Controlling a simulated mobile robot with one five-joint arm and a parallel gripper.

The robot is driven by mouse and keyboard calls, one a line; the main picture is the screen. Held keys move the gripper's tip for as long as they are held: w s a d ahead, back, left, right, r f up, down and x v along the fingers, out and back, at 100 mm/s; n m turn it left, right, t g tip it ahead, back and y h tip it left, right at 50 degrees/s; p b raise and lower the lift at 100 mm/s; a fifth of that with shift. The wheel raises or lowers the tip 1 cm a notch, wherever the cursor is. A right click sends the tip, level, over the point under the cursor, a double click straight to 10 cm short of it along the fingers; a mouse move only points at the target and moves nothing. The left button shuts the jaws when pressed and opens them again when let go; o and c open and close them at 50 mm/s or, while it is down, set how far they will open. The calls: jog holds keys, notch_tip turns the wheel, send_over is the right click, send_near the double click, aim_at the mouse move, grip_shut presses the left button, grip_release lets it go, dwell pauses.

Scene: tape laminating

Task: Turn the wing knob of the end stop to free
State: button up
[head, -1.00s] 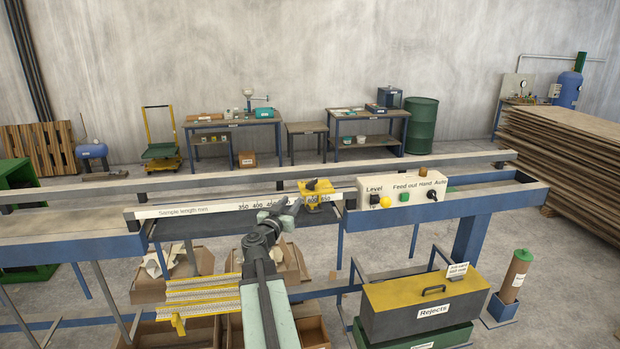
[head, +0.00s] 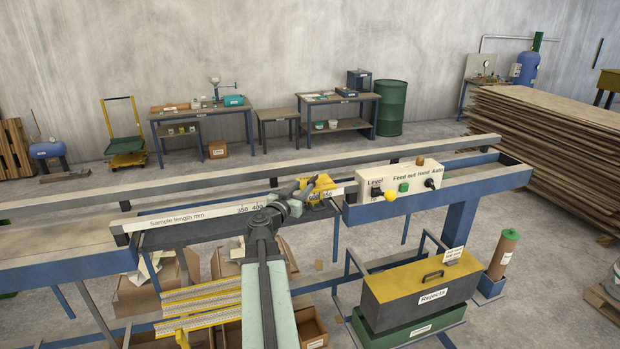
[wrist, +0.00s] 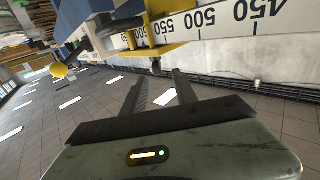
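The yellow end stop (head: 325,183) sits on the white sample length ruler (head: 190,216) near its right end, beside the control box. In the wrist view the yellow end stop (wrist: 146,57) crosses the top, just beyond my fingers. A small dark piece (wrist: 155,67) hangs under its edge; I cannot tell whether it is the wing knob. My gripper (head: 303,192) is close to the left side of the stop in the head view. In the wrist view my gripper (wrist: 160,80) has its two fingers apart with nothing between them. The knob's turn position cannot be made out.
The control box (head: 400,180), with a yellow button and black knobs, stands just right of the stop. A long rail (head: 230,191) runs behind the ruler. The rejects box (head: 422,286) stands below at the right. Yellow-edged strips (head: 200,305) lie below the ruler at left.

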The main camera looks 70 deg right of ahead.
aim_at(313, 177)
jog(key=d, duration=0.5)
jog(key=s+d, duration=0.1)
jog(key=d, duration=0.2)
jog(key=shift+a, duration=0.1)
